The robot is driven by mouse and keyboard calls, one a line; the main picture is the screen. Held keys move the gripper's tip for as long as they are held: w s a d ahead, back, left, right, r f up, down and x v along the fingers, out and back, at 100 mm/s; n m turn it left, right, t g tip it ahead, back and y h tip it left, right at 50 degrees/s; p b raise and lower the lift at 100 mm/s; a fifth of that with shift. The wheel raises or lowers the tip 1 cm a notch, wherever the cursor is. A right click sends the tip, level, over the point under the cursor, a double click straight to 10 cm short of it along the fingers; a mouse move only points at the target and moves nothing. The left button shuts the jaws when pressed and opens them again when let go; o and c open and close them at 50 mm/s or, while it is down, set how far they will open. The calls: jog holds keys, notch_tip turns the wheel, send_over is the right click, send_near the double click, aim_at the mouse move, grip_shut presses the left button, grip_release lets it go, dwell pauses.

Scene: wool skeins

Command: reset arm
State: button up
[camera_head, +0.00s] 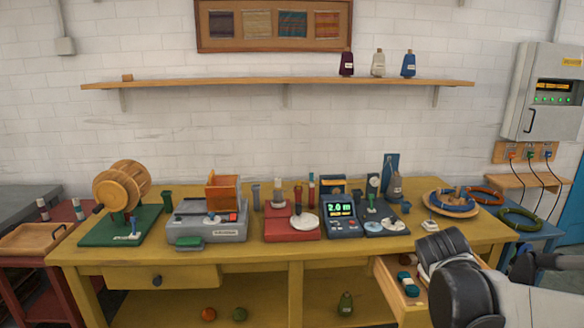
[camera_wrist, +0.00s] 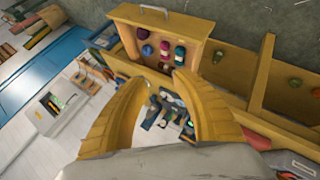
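My arm (camera_head: 465,290) reaches in from the lower right in the head view, in front of the right end of the table. My gripper (camera_wrist: 168,78) shows in the wrist view as two curved yellow fingers. They stand apart, and I see nothing held between them. The open drawer (camera_wrist: 198,32) lies beyond the fingertips, with several coloured skeins in it. In the head view this drawer (camera_head: 383,272) is partly hidden behind my arm. The fingers cannot be made out in the head view.
The yellow table (camera_head: 270,250) carries a wooden winder (camera_head: 122,188), a grey machine (camera_head: 208,225), a red-based device (camera_head: 292,224) and a scale (camera_head: 342,215). A blue side table (camera_head: 545,228) stands right, near a wall cabinet (camera_head: 545,90).

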jog(key=s+a+f+m+y, duration=0.1)
jog(key=s+a+m+y, duration=0.2)
jog(key=s+a, duration=1.3)
jog(key=s+y, duration=0.2)
jog(key=s, duration=0.1)
jog(key=shift+s+a+m+y, duration=0.15)
jog(key=shift+s+m+y, duration=0.05)
jog(key=shift+m+y, duration=0.2)
